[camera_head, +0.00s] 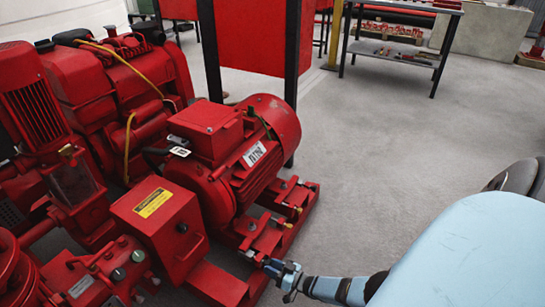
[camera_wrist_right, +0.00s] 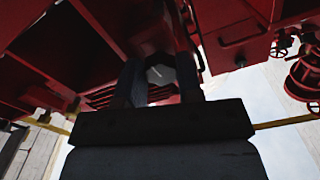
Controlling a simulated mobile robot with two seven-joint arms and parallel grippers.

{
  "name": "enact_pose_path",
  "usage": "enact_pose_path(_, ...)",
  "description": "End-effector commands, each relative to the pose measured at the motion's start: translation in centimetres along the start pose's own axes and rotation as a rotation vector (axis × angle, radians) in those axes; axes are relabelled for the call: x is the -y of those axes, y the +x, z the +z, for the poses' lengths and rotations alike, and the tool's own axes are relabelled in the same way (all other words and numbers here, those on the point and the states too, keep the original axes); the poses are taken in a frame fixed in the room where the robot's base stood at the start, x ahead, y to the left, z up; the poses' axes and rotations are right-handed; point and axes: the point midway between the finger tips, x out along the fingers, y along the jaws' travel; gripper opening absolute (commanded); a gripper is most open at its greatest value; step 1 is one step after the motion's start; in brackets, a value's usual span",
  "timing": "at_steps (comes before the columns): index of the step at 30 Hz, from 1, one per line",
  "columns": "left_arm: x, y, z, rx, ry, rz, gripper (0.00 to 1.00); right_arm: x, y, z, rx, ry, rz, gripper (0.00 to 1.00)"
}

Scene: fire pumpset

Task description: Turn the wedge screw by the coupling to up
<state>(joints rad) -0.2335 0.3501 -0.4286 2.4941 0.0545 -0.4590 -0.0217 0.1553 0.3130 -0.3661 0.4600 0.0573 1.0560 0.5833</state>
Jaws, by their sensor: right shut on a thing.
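My right gripper (camera_head: 272,265) comes in from the right, low beside the near end of the red motor's base frame. In the right wrist view its two dark fingers (camera_wrist_right: 158,88) stand on either side of a grey screw head, the wedge screw (camera_wrist_right: 160,74), which carries a pale line. The gripper is shut on this screw head. In the head view the screw is small and largely hidden at the fingertips. The red coupling guard (camera_head: 160,222) with a yellow label stands just left of it. My left gripper is not in view.
The red motor (camera_head: 235,155) stands above the frame, with brass-coloured screws (camera_head: 282,222) along its edge. Red pump parts (camera_head: 70,190) fill the left. The grey floor (camera_head: 380,170) to the right is open. A shelf table (camera_head: 400,50) stands at the back.

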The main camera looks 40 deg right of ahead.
Motion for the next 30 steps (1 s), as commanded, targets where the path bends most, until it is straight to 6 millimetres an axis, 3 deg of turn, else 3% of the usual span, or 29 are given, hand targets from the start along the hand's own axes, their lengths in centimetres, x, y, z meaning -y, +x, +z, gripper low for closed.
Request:
enact_pose_path(10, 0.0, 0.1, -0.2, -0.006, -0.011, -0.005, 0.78, 0.1, -0.2, 0.1, 0.002, 0.002, -0.002, 0.10)
enact_pose_path(11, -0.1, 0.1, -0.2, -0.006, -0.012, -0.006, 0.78, 0.1, -0.2, 0.1, 0.002, 0.002, -0.002, 0.38)
enact_pose_path(14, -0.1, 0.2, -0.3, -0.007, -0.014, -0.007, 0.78, 0.1, -0.2, 0.1, 0.002, 0.002, -0.001, 0.59)
enact_pose_path(23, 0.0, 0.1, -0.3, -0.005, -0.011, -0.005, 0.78, 0.0, -0.2, 0.0, 0.001, 0.001, 0.000, 0.59)
enact_pose_path(30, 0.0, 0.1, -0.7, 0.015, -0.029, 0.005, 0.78, 0.1, -3.5, -0.1, 0.004, 0.002, 0.002, 0.59)
